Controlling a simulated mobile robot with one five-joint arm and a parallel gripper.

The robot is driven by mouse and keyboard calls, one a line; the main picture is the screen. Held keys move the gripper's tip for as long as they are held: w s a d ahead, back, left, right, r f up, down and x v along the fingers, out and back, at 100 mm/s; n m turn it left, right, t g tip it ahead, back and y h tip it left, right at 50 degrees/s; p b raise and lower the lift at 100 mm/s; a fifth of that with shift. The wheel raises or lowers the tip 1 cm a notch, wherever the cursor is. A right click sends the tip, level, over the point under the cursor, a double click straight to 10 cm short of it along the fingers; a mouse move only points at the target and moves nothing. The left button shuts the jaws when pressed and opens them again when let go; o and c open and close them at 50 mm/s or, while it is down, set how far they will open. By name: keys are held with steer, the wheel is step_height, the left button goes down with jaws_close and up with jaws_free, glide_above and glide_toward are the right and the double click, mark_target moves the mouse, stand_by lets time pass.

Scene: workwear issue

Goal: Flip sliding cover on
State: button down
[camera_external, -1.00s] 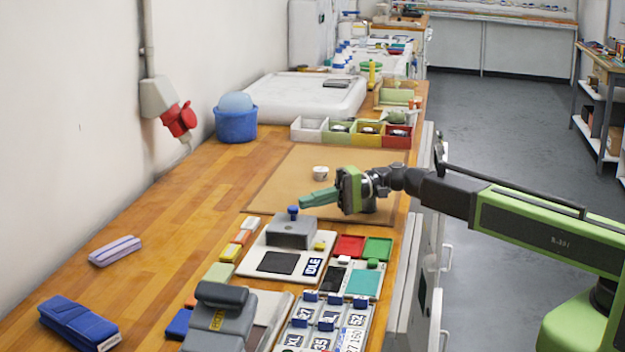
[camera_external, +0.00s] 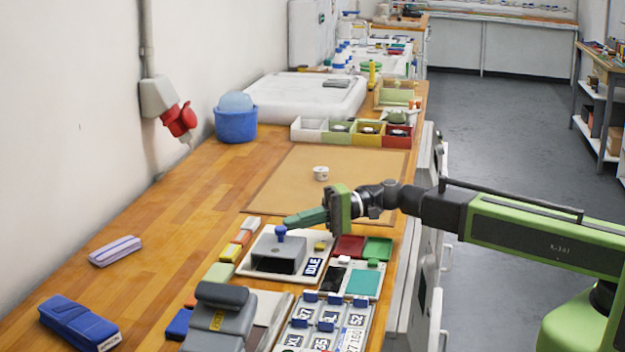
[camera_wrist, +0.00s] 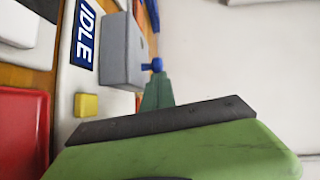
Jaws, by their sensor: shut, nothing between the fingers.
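The sliding cover (camera_external: 278,256) is a grey box on a white plate (camera_external: 322,256), and a blue knob (camera_external: 281,231) stands up from it. The black square on the plate is now mostly hidden by the cover. The plate bears a blue IDLE label (camera_external: 312,267) and a yellow button (camera_external: 320,246). My gripper (camera_external: 288,221) is shut, its green fingertips pointing left right at the knob. In the wrist view the cover (camera_wrist: 120,50) and knob (camera_wrist: 157,64) lie just beyond my fingertips (camera_wrist: 157,80); I cannot tell whether they touch.
Red (camera_external: 348,247) and green (camera_external: 377,248) trays lie right of the plate. A label rack (camera_external: 325,325) and a grey device (camera_external: 222,312) stand in front. A brown mat (camera_external: 285,185) with a small white cup (camera_external: 321,173) lies behind.

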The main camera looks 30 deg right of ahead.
steer(key=shift+s+a, duration=0.35)
steer(key=shift+d, duration=0.1)
steer(key=d, duration=0.4)
steer(key=s+d+r, duration=0.1)
steer(key=d, duration=0.3)
steer(key=d+p, duration=0.1)
steer(key=d, duration=0.3)
steer(key=shift+s+r, duration=0.15)
steer(key=shift+s, duration=0.25)
steer(key=shift+a, duration=0.1)
